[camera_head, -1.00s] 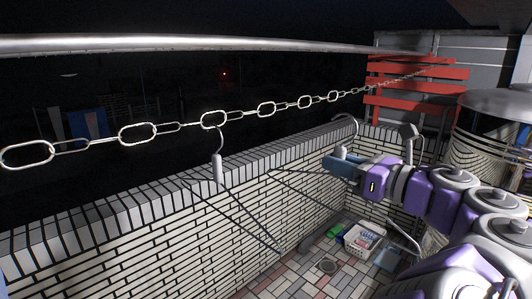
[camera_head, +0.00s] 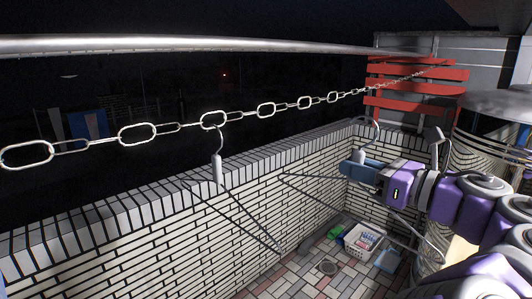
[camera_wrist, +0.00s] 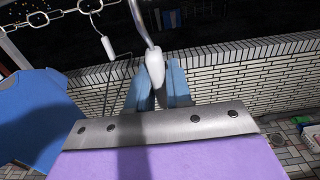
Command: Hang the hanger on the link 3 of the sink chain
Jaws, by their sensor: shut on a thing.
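The metal sink chain (camera_head: 266,110) runs from the left foreground up to the far right; it also shows at the top of the wrist view (camera_wrist: 90,6). One hanger (camera_head: 217,168) with a pale neck and dark wire arms hangs from a large chain link. My gripper (camera_head: 352,169) is shut on the neck of a second hanger (camera_head: 369,131), below and to the right of the chain's middle. Its curved hook points up, apart from the chain. In the wrist view this hanger's white neck (camera_wrist: 155,68) sits between the blue fingers (camera_wrist: 160,88).
A tiled brick wall (camera_head: 150,245) stands below the chain, and a metal rail (camera_head: 200,45) runs above it. Red slats (camera_head: 415,88) are at the far right. A white basket (camera_head: 362,241) stands on the floor. A blue cloth-like thing (camera_wrist: 35,115) is left in the wrist view.

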